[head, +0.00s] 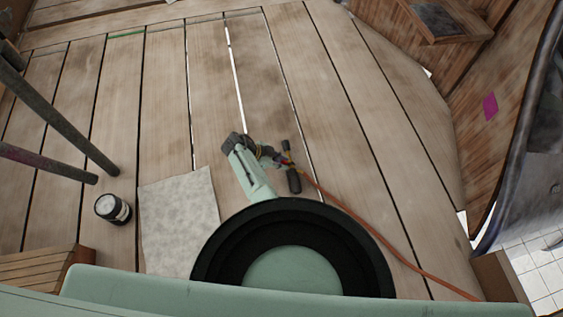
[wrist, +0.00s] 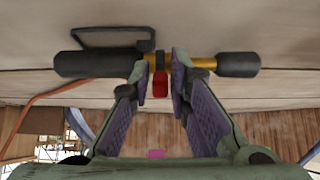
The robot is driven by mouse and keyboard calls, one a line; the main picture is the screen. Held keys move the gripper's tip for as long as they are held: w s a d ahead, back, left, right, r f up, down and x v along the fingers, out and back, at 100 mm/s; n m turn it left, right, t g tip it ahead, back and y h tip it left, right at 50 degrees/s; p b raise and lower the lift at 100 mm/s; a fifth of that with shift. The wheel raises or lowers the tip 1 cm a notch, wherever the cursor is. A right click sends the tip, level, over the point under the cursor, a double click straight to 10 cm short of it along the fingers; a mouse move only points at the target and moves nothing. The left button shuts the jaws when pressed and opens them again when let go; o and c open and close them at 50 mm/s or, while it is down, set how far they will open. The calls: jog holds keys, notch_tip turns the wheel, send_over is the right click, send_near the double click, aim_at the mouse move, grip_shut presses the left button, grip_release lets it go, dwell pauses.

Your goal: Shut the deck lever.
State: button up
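A tool with a thick black body (wrist: 95,64), a yellow shaft (wrist: 203,63) and a black end piece spans the upper middle of the wrist view. A small red lever (wrist: 160,84) hangs from its middle, next to a dark collar. I take this to be the deck lever; its open or shut position is unclear. My gripper (wrist: 163,72) is open, its fingers on either side of the red lever. I cannot tell whether either finger touches it. In the head view my gripper (head: 268,155) is small beside the dark tool (head: 294,181), partly overlapping it.
An orange hose (head: 370,229) runs from the tool to the lower right across the planks. Wooden panels (head: 490,105) stand at right. Planks above the tool are clear.

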jog(key=shift+o, duration=1.1)
jog(key=shift+r, duration=0.1)
jog(key=shift+a+r, duration=0.1)
jog(key=s+a, duration=0.1)
jog(key=a, duration=0.3)
jog(key=s+a, duration=0.1)
jog(key=a, duration=0.3)
jog(key=s+a, duration=0.1)
jog(key=a, duration=0.3)
jog(key=shift+s+r, duration=0.3)
